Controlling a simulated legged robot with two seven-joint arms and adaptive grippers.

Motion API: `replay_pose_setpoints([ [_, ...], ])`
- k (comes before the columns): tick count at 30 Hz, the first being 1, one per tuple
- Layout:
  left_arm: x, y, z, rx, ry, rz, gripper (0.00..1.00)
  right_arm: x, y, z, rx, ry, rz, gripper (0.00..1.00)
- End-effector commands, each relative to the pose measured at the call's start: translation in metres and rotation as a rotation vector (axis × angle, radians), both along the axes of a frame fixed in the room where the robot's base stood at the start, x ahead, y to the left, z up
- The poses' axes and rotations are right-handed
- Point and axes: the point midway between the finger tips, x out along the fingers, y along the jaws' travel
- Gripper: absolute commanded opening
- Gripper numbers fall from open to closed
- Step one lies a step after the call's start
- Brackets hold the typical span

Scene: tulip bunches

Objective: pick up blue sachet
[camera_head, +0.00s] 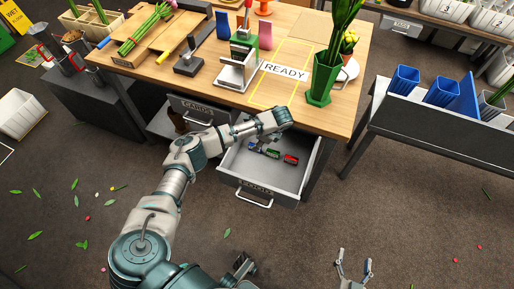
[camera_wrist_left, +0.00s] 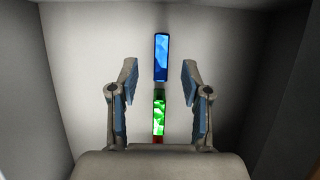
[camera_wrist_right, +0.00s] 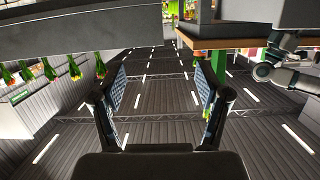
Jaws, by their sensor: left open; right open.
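The blue sachet (camera_wrist_left: 161,57) lies flat in the open grey drawer (camera_head: 245,182), at the top of the left wrist view. A green sachet (camera_wrist_left: 159,112) lies below it in that view, and a red one (camera_wrist_left: 158,140) partly shows lower still. My left gripper (camera_wrist_left: 160,80) is open above the drawer floor. Its fingers stand either side of the line of sachets, with the blue one slightly beyond the fingertips. Nothing is between its pads that I can see gripped. My right gripper (camera_head: 355,268) is open and empty, low over the floor; its fingers also show in the right wrist view (camera_wrist_right: 162,80).
The wooden table (camera_head: 225,92) is above the drawer, with a READY card (camera_head: 285,71) and a green vase (camera_head: 322,78) near its edge. The drawer walls rise close around my left gripper. A grey bench with blue cups (camera_head: 403,80) stands to the right.

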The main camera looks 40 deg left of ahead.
Motion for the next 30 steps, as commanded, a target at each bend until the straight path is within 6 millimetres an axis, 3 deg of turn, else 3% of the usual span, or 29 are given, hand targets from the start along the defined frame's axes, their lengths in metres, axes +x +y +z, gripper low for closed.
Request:
replay_pose_setpoints([
  [12, -0.002, 0.012, -0.044, 0.003, 0.003, 0.001, 0.48, 0.011, 0.007, 0.044, 0.101, -0.331, 0.004, 0.75],
  [22, -0.002, 0.016, -0.048, 0.001, -0.001, 0.0, 0.48, 0.011, 0.009, 0.056, 0.114, -0.387, 0.004, 0.75],
  [23, -0.002, 0.016, -0.048, 0.001, -0.001, 0.0, 0.45, 0.011, 0.009, 0.056, 0.114, -0.387, 0.004, 0.75],
  [28, -0.002, 0.016, -0.048, 0.001, 0.0, 0.0, 0.04, 0.013, 0.01, 0.054, 0.114, -0.383, 0.003, 0.75],
  [30, -0.002, 0.016, -0.048, 0.001, 0.0, 0.0, 0.04, 0.013, 0.009, 0.054, 0.114, -0.382, 0.003, 0.75],
])
